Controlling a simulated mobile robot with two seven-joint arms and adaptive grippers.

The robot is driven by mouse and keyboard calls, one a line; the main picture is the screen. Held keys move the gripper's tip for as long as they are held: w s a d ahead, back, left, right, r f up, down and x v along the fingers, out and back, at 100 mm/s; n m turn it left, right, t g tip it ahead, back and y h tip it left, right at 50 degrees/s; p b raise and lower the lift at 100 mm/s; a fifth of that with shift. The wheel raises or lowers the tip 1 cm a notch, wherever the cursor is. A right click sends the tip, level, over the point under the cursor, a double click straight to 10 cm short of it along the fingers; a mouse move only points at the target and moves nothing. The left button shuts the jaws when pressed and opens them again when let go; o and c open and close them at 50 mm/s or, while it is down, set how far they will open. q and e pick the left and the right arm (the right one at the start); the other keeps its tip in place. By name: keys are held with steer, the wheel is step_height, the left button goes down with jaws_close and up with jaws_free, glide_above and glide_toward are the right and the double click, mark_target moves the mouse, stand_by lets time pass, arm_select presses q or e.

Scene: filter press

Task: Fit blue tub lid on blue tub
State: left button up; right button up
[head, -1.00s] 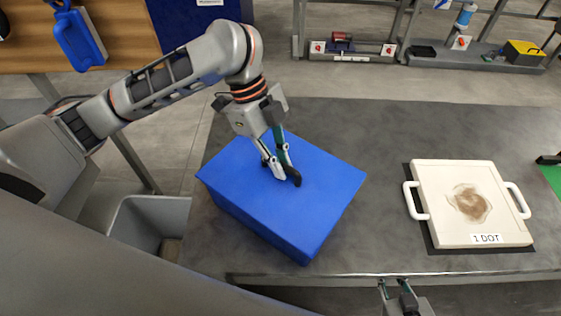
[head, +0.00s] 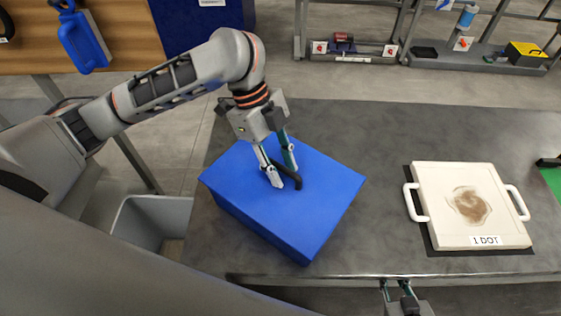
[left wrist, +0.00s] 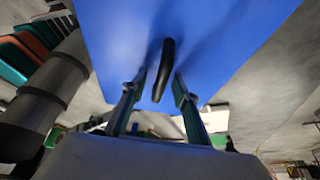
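The blue tub lid (head: 325,185) lies flat on top of the blue tub (head: 262,228), which stands at the left end of the grey table. Lid and tub edges look lined up; no gap shows, though the far sides are hidden. A black handle (head: 286,178) stands up from the lid's middle. My left gripper (head: 284,176) is over the lid with its fingers apart, one on each side of the handle. In the left wrist view the handle (left wrist: 164,70) shows between the open fingers, clear of both. My right gripper (head: 395,284) looks open and empty at the table's front edge.
A white plate with two handles (head: 465,203) lies on a dark mat at the right of the table. A grey bin (head: 150,222) stands on the floor at the left. The table (head: 385,135) between tub and plate is clear.

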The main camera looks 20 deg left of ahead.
arm_select(q)
steer(key=v, duration=1.2)
